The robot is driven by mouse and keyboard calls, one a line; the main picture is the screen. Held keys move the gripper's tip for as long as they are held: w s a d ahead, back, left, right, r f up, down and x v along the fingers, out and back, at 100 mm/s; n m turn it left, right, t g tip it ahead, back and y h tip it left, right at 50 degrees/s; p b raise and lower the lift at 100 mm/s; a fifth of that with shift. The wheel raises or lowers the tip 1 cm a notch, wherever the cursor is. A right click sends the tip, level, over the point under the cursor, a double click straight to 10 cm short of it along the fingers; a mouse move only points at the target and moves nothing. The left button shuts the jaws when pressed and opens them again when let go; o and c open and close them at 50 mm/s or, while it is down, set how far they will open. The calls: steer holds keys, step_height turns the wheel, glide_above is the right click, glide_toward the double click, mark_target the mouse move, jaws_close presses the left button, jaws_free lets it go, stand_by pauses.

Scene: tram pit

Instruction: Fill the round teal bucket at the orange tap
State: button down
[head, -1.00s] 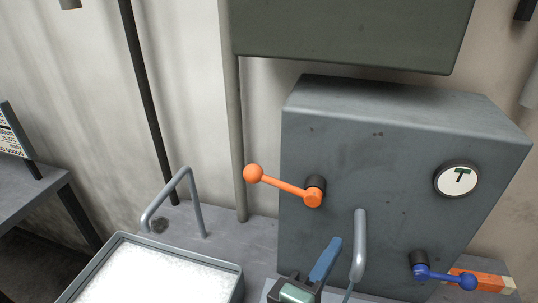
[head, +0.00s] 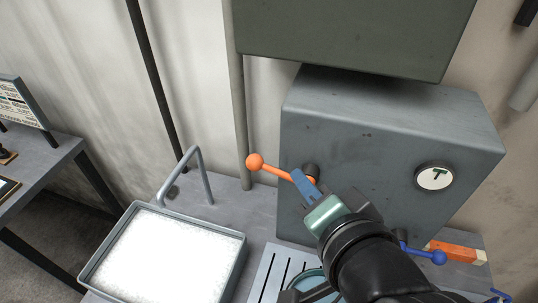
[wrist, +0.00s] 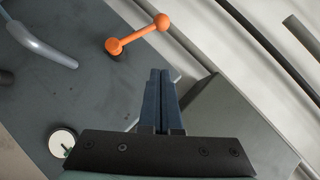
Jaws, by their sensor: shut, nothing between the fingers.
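The orange tap lever (head: 271,168) sticks out to the left from the grey box, its ball end slightly raised. It also shows in the wrist view (wrist: 136,36). My gripper (head: 303,176) is shut and empty; in the head view its blue fingers overlap the lever's pivot. In the wrist view the shut fingertips (wrist: 160,75) point towards the lever with a visible gap. A round teal rim, likely the bucket (head: 312,279), shows at the bottom, mostly hidden by my arm. A grey spout (wrist: 42,46) shows in the wrist view; my arm hides it in the head view.
The grey box (head: 385,125) carries a round T gauge (head: 434,177) and a blue lever (head: 425,253). A basin of white foam (head: 233,263) stands left of a slotted plate (head: 264,271). A bent rail (head: 201,173) rises behind the basin. An orange block (head: 455,251) lies at right.

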steer(key=p, duration=0.2)
glide_toward(261, 161)
steer(key=w+d, duration=0.2)
steer(key=w, duration=0.3)
steer(key=shift+w+a+f+p, duration=0.35)
steer(key=shift+a+f+p, duration=0.1)
steer(key=shift+a+f, duration=0.2)
steer(key=shift+w+a+f+p, duration=0.4)
steer(key=shift+a+f, duration=0.1)
steer(key=shift+a, duration=0.25)
steer(key=shift+w+a+f, duration=0.15)
steer(key=shift+a+f, duration=0.35)
